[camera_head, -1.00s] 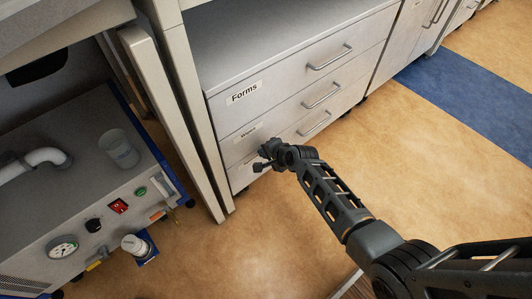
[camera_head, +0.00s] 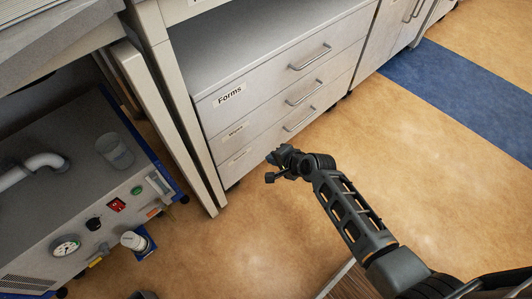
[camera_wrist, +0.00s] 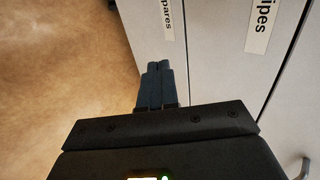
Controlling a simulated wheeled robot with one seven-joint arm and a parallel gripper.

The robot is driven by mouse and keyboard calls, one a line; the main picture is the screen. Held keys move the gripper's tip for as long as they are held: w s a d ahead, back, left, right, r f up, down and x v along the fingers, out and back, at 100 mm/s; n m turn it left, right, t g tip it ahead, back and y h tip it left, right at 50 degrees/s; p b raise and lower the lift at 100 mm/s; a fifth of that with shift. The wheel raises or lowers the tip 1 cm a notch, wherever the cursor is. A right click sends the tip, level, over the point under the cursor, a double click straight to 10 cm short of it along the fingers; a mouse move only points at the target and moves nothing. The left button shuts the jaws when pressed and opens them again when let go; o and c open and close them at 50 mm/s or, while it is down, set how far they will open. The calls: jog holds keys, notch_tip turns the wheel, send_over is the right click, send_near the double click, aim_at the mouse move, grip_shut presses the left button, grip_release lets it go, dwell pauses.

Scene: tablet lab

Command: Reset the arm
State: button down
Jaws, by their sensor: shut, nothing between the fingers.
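My gripper (camera_head: 272,168) is at the end of my dark arm, in front of the lower drawers and above the tan floor. In the wrist view its two fingers (camera_wrist: 155,84) are pressed together with nothing between them. The grey drawer cabinet (camera_head: 285,63) stands behind it, its drawers closed. The top drawer has a "Forms" label (camera_head: 230,95). In the wrist view a "Spares" label (camera_wrist: 166,18) and a label ending in "ipes" (camera_wrist: 262,22) are just beyond the fingers. The fingers look apart from the drawer fronts.
A grey machine with a gauge (camera_head: 65,246), a red switch (camera_head: 116,204) and a clear cup (camera_head: 115,150) stands at left under a bench. Bench legs (camera_head: 170,120) stand between it and the cabinet. Open tan floor (camera_head: 440,170) and a blue floor stripe (camera_head: 465,95) lie at right.

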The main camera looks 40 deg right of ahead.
jog(key=shift+s+r, duration=0.45)
jog(key=shift+s, duration=0.05)
jog(key=s+a+r+n+t+h, duration=0.1)
jog(key=s+a+r+n, duration=0.2)
jog(key=s, duration=0.4)
jog(key=s+a+r+n+t, duration=0.1)
jog(key=s+a+r+n, duration=0.2)
jog(key=s, duration=0.5)
jog(key=s+a+r+n+h, duration=0.1)
jog(key=s+r+n, duration=0.2)
jog(key=s+r, duration=0.3)
jog(key=s+a+r+n+t+y, duration=0.15)
jog(key=s+r+n, duration=0.35)
jog(key=r, duration=0.5)
jog(key=s+a+r+n+t, duration=0.2)
jog(key=s+r+n, duration=0.1)
jog(key=s+r, duration=0.55)
notch_tip(320, 180, up, 21)
jog(key=w+p, duration=0.2)
jog(key=p, duration=1.7)
jog(key=shift+n, duration=0.3)
jog(key=shift+f, duration=0.1)
